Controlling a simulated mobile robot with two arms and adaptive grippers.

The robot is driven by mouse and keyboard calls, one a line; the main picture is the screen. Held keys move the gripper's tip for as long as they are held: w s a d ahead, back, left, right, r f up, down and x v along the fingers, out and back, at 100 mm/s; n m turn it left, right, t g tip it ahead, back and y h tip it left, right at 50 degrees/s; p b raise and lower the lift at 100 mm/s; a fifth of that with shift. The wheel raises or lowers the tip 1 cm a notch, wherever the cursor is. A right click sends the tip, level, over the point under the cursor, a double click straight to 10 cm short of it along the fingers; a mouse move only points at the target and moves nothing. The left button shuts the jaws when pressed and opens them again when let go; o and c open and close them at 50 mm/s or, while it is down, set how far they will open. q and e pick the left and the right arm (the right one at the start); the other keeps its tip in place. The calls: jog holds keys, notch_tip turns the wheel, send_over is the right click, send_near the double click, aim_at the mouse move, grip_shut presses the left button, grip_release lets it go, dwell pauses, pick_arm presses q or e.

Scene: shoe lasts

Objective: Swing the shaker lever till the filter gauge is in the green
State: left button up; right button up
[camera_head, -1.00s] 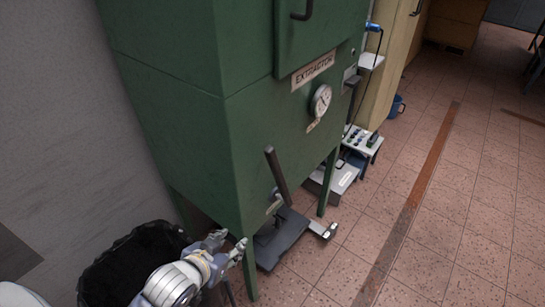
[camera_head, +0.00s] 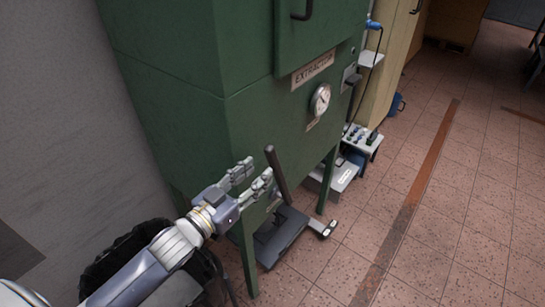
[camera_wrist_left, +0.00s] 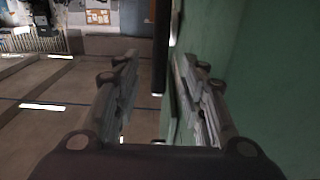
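The shaker lever (camera_head: 277,172) is a dark bar on the front of the green extractor cabinet (camera_head: 185,135), tilted with its top to the left. The round filter gauge (camera_head: 320,99) has a white face; its needle and colours are too small to read. My left gripper (camera_head: 257,174) is open and empty, just left of the lever's upper part, with no contact visible. In the left wrist view the lever (camera_wrist_left: 160,45) stands beyond and between the open fingers, and the green cabinet wall (camera_wrist_left: 265,80) is close on the right. My right gripper is not in view.
A black-lined bin (camera_head: 125,245) stands at the lower left under my left arm. A dark tray (camera_head: 281,238) lies below the lever. A control box (camera_head: 362,138) and a blue bucket (camera_head: 396,104) stand farther back. The tiled floor at right is clear.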

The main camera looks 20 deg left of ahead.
aim_at(269, 162)
pick_arm(q)
jog(key=p+x, duration=0.1)
jog(key=x, duration=0.6)
jog(key=shift+w+f, duration=0.1)
jog(key=shift+c, duration=0.3)
grip_shut()
